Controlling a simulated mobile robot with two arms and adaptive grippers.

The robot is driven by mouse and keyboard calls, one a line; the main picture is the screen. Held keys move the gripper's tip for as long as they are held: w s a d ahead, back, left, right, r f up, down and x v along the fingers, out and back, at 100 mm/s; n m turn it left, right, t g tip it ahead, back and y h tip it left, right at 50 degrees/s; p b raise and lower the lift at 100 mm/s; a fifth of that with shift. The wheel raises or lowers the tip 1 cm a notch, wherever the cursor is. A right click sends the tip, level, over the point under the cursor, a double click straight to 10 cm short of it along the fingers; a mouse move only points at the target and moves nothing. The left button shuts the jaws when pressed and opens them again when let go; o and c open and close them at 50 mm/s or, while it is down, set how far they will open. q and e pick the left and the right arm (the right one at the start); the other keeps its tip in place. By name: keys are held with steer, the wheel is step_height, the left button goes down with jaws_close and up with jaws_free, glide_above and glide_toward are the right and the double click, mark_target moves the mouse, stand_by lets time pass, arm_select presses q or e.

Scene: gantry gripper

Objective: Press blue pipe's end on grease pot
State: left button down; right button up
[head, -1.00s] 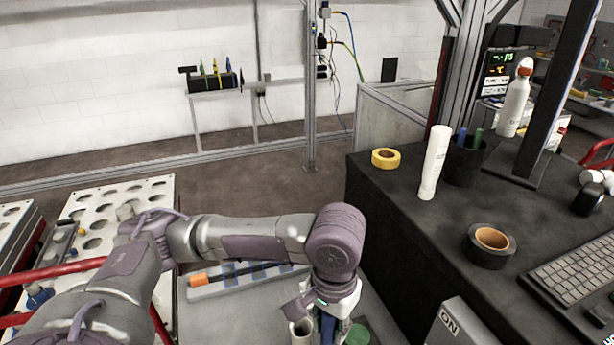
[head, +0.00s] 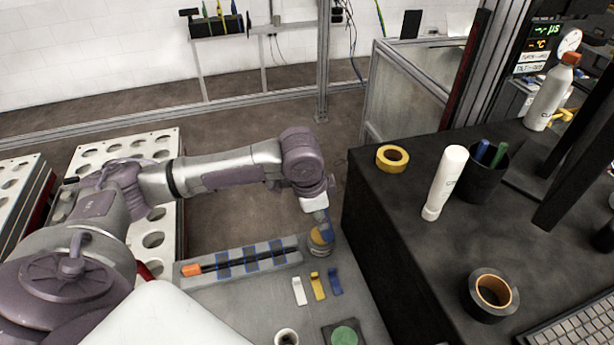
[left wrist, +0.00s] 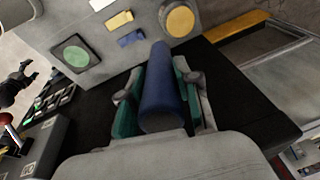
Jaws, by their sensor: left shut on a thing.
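My left gripper (head: 321,216) is shut on the blue pipe, which shows clearly in the left wrist view (left wrist: 163,92) between green finger pads (left wrist: 160,68). The grease pot (head: 320,244) is a round pot with a yellow top at the back right of the grey work table. In the head view the gripper is right above it and partly covers it. In the left wrist view the grease pot (left wrist: 180,20) lies just beyond the pipe's far end. I cannot tell whether pipe and pot touch. My right gripper is not in view.
White, yellow and blue small pieces (head: 318,286) lie in front of the pot. A green round pad (head: 344,335) and a white cup (head: 286,337) are at the front. A grey rack (head: 240,260) holds an orange-tipped rod. The dark desk (head: 400,240) rises close on the right.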

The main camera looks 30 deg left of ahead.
arm_select(q)
steer(key=w+a+r+m+h+p, duration=0.1)
steer(key=w+a+m+p, duration=0.2)
steer(key=w+a, duration=0.15)
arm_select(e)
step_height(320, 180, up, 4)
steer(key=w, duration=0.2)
arm_select(q)
step_height(320, 180, down, 6)
steer(key=a+m+b, duration=0.1)
steer(key=b, duration=0.6)
steer(key=shift+s+a+h, duration=0.15)
steer(key=shift+a+h, duration=0.05)
steer(key=shift+h, duration=0.1)
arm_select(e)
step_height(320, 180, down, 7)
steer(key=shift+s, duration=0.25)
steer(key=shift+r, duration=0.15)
arm_select(q)
steer(key=shift+f, duration=1.1)
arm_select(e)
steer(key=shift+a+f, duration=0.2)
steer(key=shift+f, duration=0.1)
arm_select(q)
step_height(320, 180, up, 7)
steer(key=p, duration=0.7)
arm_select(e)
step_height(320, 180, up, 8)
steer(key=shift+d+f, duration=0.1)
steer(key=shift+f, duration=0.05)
